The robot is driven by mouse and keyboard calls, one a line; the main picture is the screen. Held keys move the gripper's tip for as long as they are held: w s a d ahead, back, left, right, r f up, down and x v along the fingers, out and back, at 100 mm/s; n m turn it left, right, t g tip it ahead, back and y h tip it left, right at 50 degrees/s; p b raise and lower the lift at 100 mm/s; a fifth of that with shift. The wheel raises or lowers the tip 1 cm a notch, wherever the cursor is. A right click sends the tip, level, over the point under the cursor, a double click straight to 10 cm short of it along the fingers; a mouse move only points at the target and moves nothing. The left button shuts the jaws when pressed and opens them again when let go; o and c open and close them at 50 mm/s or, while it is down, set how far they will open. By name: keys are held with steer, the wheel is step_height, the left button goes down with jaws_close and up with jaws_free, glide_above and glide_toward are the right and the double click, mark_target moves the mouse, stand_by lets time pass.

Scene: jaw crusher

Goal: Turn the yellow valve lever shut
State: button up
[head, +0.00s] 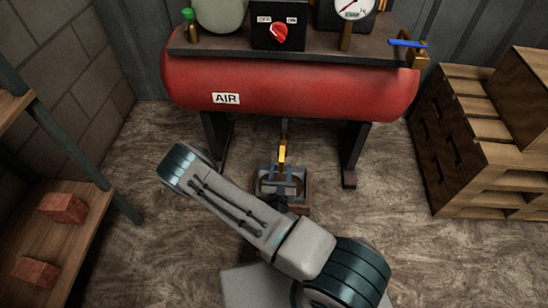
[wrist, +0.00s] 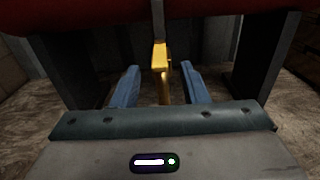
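The yellow valve lever (head: 282,152) hangs below the middle of the red air tank (head: 290,88), on a thin pipe from the tank's underside. In the wrist view the lever (wrist: 162,65) points down and its lower part shows between my two blue fingers. My gripper (wrist: 158,86) is open, with a gap on either side of the lever; I see no finger touching it. In the head view my gripper (head: 282,186) is low under the tank, just in front of the lever. The lever's lower end is hidden behind my gripper's body.
Tank legs stand left (head: 215,140) and right (head: 352,155) of the lever. A blue-handled valve (head: 408,43), a red switch (head: 279,34) and a gauge (head: 353,8) sit on top. Wooden pallets (head: 470,150) stand right; a shelf with bricks (head: 63,207) stands left.

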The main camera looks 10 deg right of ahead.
mark_target(282, 154)
steer(key=b+x, duration=0.1)
steer(key=x, duration=0.6)
steer(key=shift+w+b, duration=0.1)
steer(key=shift+b, duration=0.3)
